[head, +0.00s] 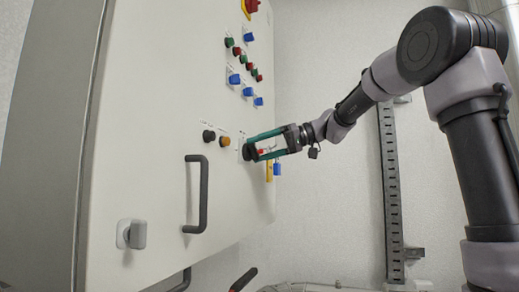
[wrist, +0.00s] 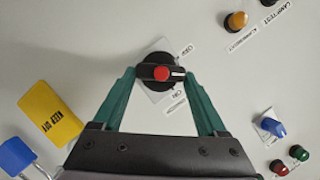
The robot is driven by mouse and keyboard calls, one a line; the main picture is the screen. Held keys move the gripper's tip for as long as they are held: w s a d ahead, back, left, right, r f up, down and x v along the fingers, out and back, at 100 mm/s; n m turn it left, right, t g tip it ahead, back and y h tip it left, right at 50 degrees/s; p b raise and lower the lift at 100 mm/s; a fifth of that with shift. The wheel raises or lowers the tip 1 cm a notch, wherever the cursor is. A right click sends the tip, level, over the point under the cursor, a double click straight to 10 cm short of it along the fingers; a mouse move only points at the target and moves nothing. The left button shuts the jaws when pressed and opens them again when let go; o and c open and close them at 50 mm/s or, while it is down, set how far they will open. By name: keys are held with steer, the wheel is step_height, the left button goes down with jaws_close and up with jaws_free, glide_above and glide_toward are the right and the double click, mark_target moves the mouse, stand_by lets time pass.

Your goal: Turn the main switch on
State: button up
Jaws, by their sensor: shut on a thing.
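The rotary switch (wrist: 160,73) on the panel is a black round knob with a red centre and a white pointer mark. In the wrist view its bar lies level, with the white mark to the right, between the OFF label above and the ON label below. My gripper (wrist: 162,75) has its two green fingers on both ends of the bar and is shut on it. In the head view the gripper (head: 250,149) reaches the panel from the right; its fingers partly hide the switch. The smaller label print is too small to read.
A yellow tag (wrist: 50,109) and a blue padlock (wrist: 17,156) hang beside the switch. Black and amber buttons (head: 224,141) sit to its left in the head view. A black door handle (head: 203,195) sticks out below. Coloured buttons (head: 237,51) and a red-yellow knob (head: 251,6) are higher.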

steer(key=m, duration=0.1)
steer(key=m+y, duration=0.1)
steer(key=m+g, duration=0.1)
steer(key=shift+w+d+f+m, duration=0.15)
steer(key=shift+w+f+m, duration=0.1)
steer(key=shift+m, duration=0.05)
steer(key=shift+f+m+g+y, duration=0.2)
steer(key=shift+m+y, duration=0.35)
steer(key=shift+m, duration=0.45)
steer(key=shift+f+m+g+y, duration=0.1)
steer(key=shift+m+g+y, duration=0.2)
steer(key=shift+m+y, duration=0.5)
steer(key=shift+m+h, duration=0.25)
steer(key=shift+m, duration=0.05)
steer(key=o, duration=1.3)
steer(key=d, duration=1)
steer(key=shift+w+d, duration=0.25)
steer(key=shift+d, duration=0.15)
